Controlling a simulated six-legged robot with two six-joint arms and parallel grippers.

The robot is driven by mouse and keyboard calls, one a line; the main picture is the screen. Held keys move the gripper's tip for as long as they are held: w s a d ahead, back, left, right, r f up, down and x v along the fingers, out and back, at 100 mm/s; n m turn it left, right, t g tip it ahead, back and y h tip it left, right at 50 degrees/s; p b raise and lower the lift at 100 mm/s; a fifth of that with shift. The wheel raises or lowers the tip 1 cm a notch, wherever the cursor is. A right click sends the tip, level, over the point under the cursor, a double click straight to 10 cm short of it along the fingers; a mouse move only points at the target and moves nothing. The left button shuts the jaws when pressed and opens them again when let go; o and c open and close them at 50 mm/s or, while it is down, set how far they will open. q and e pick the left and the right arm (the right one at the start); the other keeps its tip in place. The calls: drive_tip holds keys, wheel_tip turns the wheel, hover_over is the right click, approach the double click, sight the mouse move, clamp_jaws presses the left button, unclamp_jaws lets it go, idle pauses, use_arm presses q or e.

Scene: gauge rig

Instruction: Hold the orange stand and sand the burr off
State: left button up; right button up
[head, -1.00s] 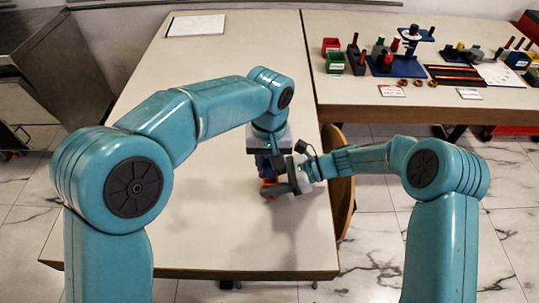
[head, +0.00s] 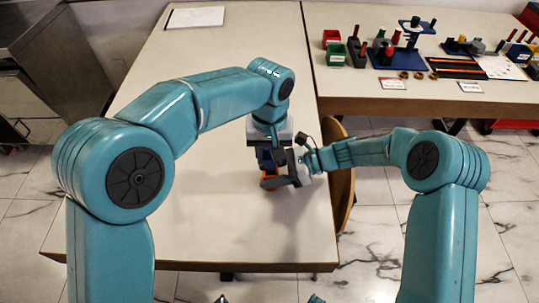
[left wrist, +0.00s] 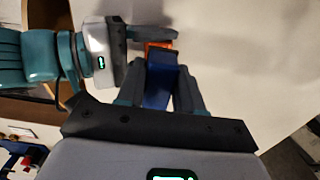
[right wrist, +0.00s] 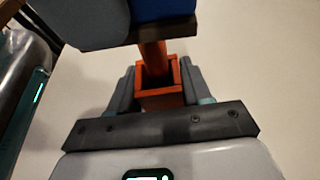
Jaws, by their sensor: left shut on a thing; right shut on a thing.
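The orange stand (head: 268,183) is upright on the near table, low beside my grippers. In the right wrist view it shows as an open-topped orange box (right wrist: 158,103) with an orange post (right wrist: 153,62) rising from it. My right gripper (head: 292,178) is shut on this stand from the right, one finger on each side. My left gripper (head: 267,165) points down from above, shut on a blue block (left wrist: 162,82) with a dark underside (right wrist: 165,30). The block is over the post's top and seems to meet it. The post's top and any burr are hidden.
The near table (head: 130,225) is bare around the stand, with its right edge close by. A round wooden stool (head: 342,190) stands beyond that edge. A paper sheet (head: 195,17) lies at the back. Bins, tools and a blue fixture (head: 405,60) stand on the right table.

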use_arm(q)
drive_tip(key=shift+f, duration=0.15)
drive_tip(key=shift+w+r, duration=0.55)
drive_tip(key=shift+r, duration=0.2)
drive_tip(key=shift+w+r, duration=0.35)
drive_tip(key=shift+r, duration=0.3)
drive_tip(key=shift+w+r, duration=0.35)
drive_tip(key=shift+r, duration=0.25)
drive_tip(key=shift+w+r, duration=0.35)
drive_tip(key=shift+r, duration=0.3)
drive_tip(key=shift+s, duration=0.1)
drive_tip(key=s, duration=0.2)
drive_tip(key=shift+s, duration=0.4)
drive_tip(key=shift+s+f, duration=0.1)
drive_tip(key=shift+s, duration=0.05)
drive_tip(key=shift+f, duration=1.8)
drive_tip(key=shift+f, duration=0.6)
drive_tip(key=shift+w, duration=0.2)
